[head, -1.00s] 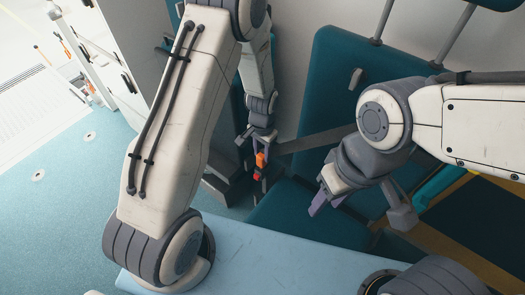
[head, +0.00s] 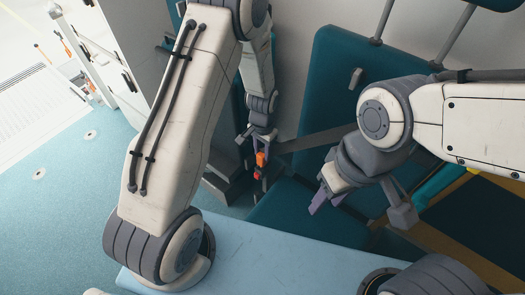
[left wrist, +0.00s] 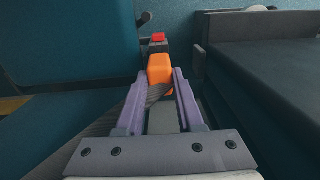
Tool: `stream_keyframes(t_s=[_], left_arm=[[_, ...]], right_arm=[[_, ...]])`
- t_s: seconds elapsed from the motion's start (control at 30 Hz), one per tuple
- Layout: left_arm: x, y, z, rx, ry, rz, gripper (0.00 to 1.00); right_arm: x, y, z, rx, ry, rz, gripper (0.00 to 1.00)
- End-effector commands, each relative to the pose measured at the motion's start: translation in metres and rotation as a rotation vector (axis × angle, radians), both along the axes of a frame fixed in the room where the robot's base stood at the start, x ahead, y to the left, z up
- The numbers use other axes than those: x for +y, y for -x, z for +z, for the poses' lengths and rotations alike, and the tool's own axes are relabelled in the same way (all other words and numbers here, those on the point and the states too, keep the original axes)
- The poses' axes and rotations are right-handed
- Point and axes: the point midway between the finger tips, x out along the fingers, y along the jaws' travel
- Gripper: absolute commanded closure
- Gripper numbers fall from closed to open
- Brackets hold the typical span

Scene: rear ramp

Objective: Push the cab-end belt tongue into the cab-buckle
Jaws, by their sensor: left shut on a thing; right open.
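My left gripper (head: 260,147) is shut on the orange cab-end belt tongue (head: 261,159), beside the teal seat. In the left wrist view, the purple fingers (left wrist: 161,76) flank the orange tongue (left wrist: 160,68), with the grey strap running back between them. The cab-buckle (head: 257,175), dark with a red button, is just below the tongue; in the left wrist view, the buckle (left wrist: 158,38) is directly beyond it. I see little or no gap, but cannot tell whether the tongue's metal is inside. My right gripper (head: 322,202) is open and empty, over the seat cushion.
The teal seat back (head: 345,85) stands behind the grippers, and the grey belt strap (head: 315,140) crosses in front of it. A pale blue padded surface (head: 270,255) lies nearest me. A dark block (left wrist: 265,80) borders the buckle on the right in the left wrist view.

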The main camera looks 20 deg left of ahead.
Motion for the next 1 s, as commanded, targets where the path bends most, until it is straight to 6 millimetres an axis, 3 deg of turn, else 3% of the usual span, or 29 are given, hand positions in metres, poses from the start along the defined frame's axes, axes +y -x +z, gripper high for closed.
stream_keyframes(t_s=[0.87,0.9,0.97,1.0], left_arm=[[0.0,0.0,-0.009,0.0,0.0,0.0,1.0],[0.0,-0.001,-0.009,0.0,0.0,0.0,0.56],[0.0,-0.001,-0.008,0.0,0.0,0.0,0.33],[0.0,-0.001,-0.008,0.0,0.0,0.0,0.29]], right_arm=[[0.0,0.0,-0.002,0.0,0.0,0.0,0.55],[0.0,0.0,-0.002,0.0,0.0,0.0,0.55],[0.0,0.0,-0.001,0.0,0.0,0.0,0.55],[0.0,0.0,-0.001,0.0,0.0,0.0,0.55]])
